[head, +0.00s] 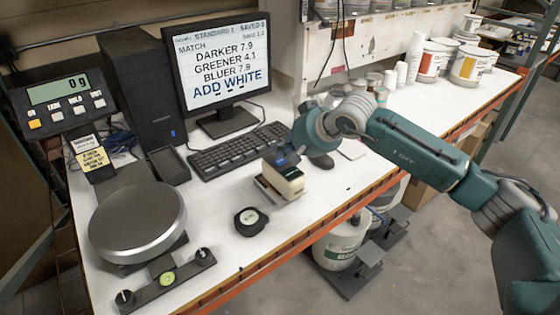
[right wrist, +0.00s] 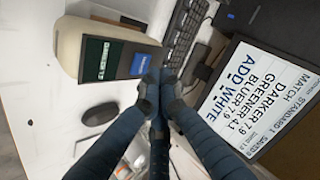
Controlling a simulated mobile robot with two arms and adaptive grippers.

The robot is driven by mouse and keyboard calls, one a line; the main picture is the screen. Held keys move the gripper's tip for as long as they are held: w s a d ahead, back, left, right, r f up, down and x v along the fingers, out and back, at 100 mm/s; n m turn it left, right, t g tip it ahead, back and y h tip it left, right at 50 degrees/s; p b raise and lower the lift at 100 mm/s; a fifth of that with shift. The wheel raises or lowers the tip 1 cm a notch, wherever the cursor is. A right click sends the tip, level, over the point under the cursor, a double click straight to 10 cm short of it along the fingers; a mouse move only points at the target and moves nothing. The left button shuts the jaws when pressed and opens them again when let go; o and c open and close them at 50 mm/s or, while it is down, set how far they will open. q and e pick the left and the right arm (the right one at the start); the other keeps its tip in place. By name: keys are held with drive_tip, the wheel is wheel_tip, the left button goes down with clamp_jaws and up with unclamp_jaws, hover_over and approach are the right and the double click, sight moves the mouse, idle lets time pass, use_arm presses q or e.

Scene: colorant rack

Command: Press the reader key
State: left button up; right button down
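The reader is a cream, box-shaped device (head: 287,182) on the white bench, in front of the keyboard. In the right wrist view the reader (right wrist: 73,50) shows a dark face with a small greenish display and a blue key (right wrist: 140,64). My right gripper (head: 286,161) is over the reader's far end in the head view. In the right wrist view the right gripper's fingertips (right wrist: 160,88) are close together and empty, overlapping the view beside the blue key's corner. I cannot tell whether they touch it. My left gripper is not in view.
A monitor (head: 220,58) reading "ADD WHITE" stands behind a keyboard (head: 238,149). A scale with a round pan (head: 138,220) is at left. A round black-rimmed object (head: 250,221) lies left of the reader. A dark mouse (head: 322,161) lies right of it. Cans (head: 468,66) stand at far right.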

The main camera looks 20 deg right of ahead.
sight(283, 162)
idle(0.8)
drive_tip(key=shift+f+b, duration=0.4)
drive_tip(key=shift+b, duration=0.3)
drive_tip(key=shift+f+b, duration=0.35)
drive_tip(key=shift+b, duration=0.1)
idle(0.4)
drive_tip(key=shift+r, duration=0.8)
drive_tip(key=shift+r, duration=0.1)
drive_tip(key=shift+r+p, duration=1.3)
drive_tip(key=shift+r, duration=1.1)
